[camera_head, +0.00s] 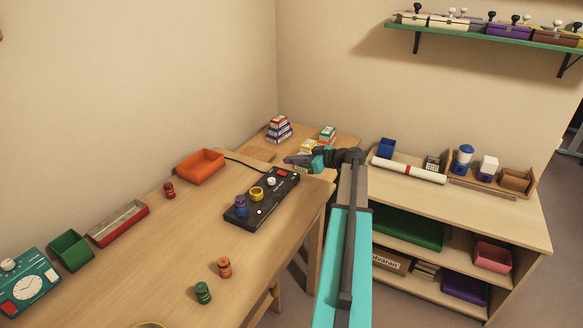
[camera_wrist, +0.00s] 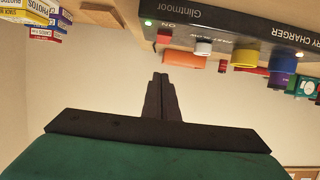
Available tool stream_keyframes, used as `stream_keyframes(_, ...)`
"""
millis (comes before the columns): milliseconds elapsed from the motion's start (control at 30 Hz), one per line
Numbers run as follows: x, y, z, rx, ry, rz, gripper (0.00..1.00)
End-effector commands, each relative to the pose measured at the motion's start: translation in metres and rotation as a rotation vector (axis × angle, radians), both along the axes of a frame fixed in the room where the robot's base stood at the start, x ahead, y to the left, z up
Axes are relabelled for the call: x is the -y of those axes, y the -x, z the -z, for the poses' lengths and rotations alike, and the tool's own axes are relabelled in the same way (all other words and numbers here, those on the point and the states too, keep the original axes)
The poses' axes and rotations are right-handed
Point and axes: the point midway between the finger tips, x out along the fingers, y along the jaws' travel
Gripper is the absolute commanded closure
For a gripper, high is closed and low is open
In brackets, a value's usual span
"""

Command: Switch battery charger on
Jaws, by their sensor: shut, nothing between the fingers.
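The black battery charger (camera_head: 275,203) lies on the wooden desk. It carries a red switch (camera_head: 282,173) at its far end, a white knob (camera_head: 271,181), a yellow round piece (camera_head: 256,193) and a purple battery (camera_head: 241,206). The wrist view shows the charger (camera_wrist: 225,18) upside down, with the red switch (camera_wrist: 163,37) by the word ON. My gripper (camera_head: 288,160) is shut and empty near the charger's switch end. Its fingertips (camera_wrist: 160,76) appear apart from the switch.
An orange tray (camera_head: 201,167), a red tray (camera_head: 118,223) and a green bin (camera_head: 70,250) line the desk's back. Orange (camera_head: 224,267) and green (camera_head: 203,292) batteries stand in front. Stacked boxes (camera_head: 278,128) stand beyond the charger. A shelf unit (camera_head: 470,205) is at right.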

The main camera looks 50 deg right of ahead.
Motion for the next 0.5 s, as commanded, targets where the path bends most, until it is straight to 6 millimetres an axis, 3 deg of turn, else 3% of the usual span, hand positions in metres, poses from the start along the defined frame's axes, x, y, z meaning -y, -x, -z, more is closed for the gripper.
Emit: stream_keyframes(500,0.022,0.076,-0.011,0.000,0.001,0.002,1.00)
